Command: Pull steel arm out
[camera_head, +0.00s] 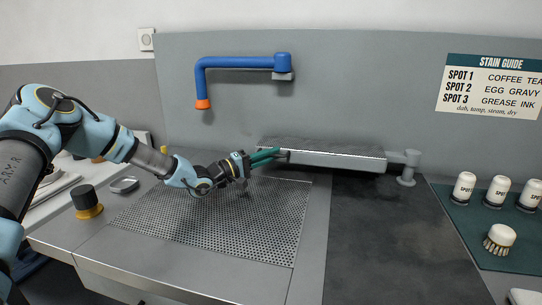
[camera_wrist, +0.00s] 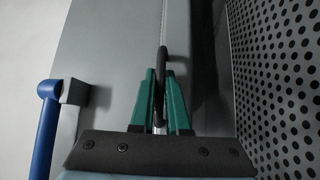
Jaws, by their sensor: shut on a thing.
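The steel arm (camera_head: 335,160) is a long flat grey board with a perforated top, set along the back wall panel. Its right end joins a pivot post (camera_head: 406,178) on the counter. My gripper (camera_head: 284,154) comes from the left and has its teal fingers at the board's left end. In the wrist view, the two fingers (camera_wrist: 163,85) close around a dark bar handle (camera_wrist: 164,50). The exact contact between fingertips and handle is partly hidden by the fingers.
A blue pipe with an orange tip (camera_head: 235,64) juts from the wall above. A perforated plate (camera_head: 215,215) lies below my arm. The dark counter area (camera_head: 395,240) is clear. White-capped bottles (camera_head: 499,190) and a brush (camera_head: 499,238) stand right, a black knob (camera_head: 86,200) left.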

